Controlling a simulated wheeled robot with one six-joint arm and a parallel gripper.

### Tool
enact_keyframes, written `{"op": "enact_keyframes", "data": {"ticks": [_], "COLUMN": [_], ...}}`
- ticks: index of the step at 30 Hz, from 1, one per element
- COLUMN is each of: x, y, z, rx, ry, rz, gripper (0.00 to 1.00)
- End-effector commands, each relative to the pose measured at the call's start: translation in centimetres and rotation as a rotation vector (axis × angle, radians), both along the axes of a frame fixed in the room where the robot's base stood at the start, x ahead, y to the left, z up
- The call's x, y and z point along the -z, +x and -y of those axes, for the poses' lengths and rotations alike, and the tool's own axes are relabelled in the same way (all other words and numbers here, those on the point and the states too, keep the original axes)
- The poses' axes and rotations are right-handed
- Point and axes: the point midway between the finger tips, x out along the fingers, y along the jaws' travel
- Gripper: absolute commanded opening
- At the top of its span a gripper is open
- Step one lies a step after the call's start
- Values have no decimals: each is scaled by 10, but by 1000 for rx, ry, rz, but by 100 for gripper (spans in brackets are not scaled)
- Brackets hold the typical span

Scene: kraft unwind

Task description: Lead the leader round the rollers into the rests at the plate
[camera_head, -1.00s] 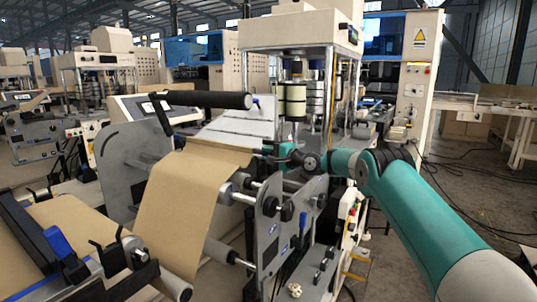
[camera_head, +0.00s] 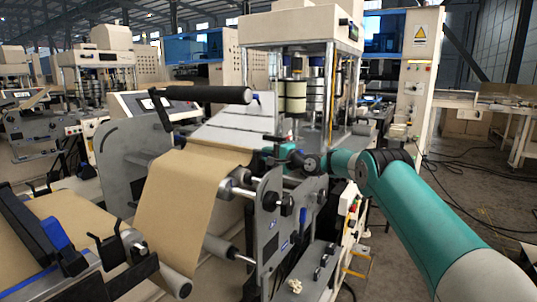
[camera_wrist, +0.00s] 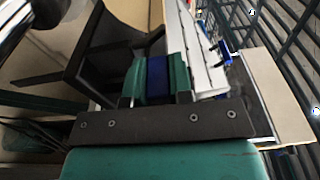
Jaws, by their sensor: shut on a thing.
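The brown kraft leader (camera_head: 185,200) rises from the lower left over the unwind frame and reaches the sloping pale plate (camera_head: 232,132). Grey rollers (camera_head: 218,246) show beside and below the web; its path behind them is hidden. My gripper (camera_head: 268,158) is at the web's upper right corner, by the plate's lower edge. In the wrist view its green fingers (camera_wrist: 158,80) are shut on a blue piece, seemingly the grip of the leader's dark bar. Kraft paper (camera_wrist: 130,12) and the white plate (camera_wrist: 197,55) show beyond. I cannot tell whether the bar touches the rests.
A black padded roller (camera_head: 205,95) crosses above the plate. Grey side plates (camera_head: 275,215) stand on both sides of the web, the right one close under my arm. The press (camera_head: 300,30) stands behind. The floor at right has loose cables (camera_head: 450,170).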

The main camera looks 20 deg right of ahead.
Motion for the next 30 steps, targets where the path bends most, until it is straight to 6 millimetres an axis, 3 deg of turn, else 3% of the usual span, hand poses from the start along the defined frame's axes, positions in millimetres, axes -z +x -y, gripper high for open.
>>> {"op": "enact_keyframes", "data": {"ticks": [30], "x": [15], "y": [0], "z": [0], "rx": [0], "ry": [0], "rz": [0], "gripper": [0]}}
